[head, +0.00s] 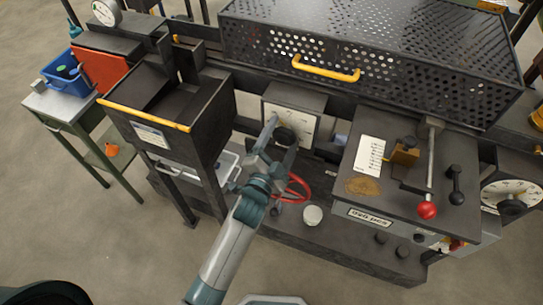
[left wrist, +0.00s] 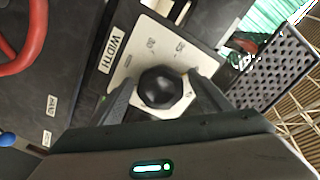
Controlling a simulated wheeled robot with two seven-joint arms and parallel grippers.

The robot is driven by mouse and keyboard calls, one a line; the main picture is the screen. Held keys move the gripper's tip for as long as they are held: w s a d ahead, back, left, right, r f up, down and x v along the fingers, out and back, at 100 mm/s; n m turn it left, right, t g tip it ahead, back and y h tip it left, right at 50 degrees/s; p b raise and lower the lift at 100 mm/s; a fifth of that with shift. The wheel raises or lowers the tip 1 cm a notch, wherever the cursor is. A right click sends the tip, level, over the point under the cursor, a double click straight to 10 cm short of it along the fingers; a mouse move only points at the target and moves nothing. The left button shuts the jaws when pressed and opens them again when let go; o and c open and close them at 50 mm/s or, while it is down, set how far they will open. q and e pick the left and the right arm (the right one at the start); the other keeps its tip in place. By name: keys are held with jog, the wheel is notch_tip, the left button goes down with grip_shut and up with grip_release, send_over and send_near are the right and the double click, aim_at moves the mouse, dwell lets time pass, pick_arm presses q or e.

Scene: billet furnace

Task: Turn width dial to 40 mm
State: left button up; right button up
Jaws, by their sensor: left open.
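The width dial (head: 305,128) is a pale plate with a black knob on the machine front, left of the grey console. In the left wrist view the plate (left wrist: 128,62) bears the word WIDTH and small scale numbers, too small to read surely. The black faceted knob (left wrist: 160,87) sits between the fingers of my left gripper (left wrist: 161,92), one on each side. My left gripper (head: 274,138) is open at the dial; I cannot tell whether the fingers touch the knob. The pointer setting is not clear. My right gripper is not in view.
A red handwheel (head: 297,190) is just below my left gripper, also in the left wrist view (left wrist: 28,45). A dark hopper with a yellow edge (head: 150,115) stands left. A perforated guard (head: 370,45) is above. The console (head: 400,205) with a red-knobbed lever (head: 427,210) stands right.

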pick_arm(q)
jog(key=b+v, duration=0.4)
jog(key=v, duration=1.3)
jog(key=shift+s, duration=0.1)
jog(key=s+a+f+n+g+y, duration=0.1)
jog(key=s+a+f+n+g, duration=0.15)
jog(key=f, duration=1.05)
jog(key=s+a+f+n+g+y, duration=0.1)
jog(key=s+a+f+g, duration=0.15)
jog(key=f, duration=1.15)
jog(key=s+a+f+n+g+y, duration=0.1)
jog(key=s+a+f+g, duration=0.15)
jog(key=f, duration=1.05)
jog(key=s+a+f+n+g+y, duration=0.1)
jog(key=s+a+f+n+g, duration=0.1)
jog(key=s+f, duration=0.5)
jog(key=s+a+f+n+g, duration=0.2)
jog(key=s+a+f, duration=0.4)
jog(key=s, duration=0.6)
jog(key=s+a+f+n+g+y, duration=0.1)
jog(key=s+a+f+n+g, duration=0.2)
jog(key=s+f, duration=0.5)
jog(key=shift+s+a+f+g+y, duration=0.3)
jog(key=shift+s+a+g, duration=0.55)
jog(key=shift+s, duration=0.25)
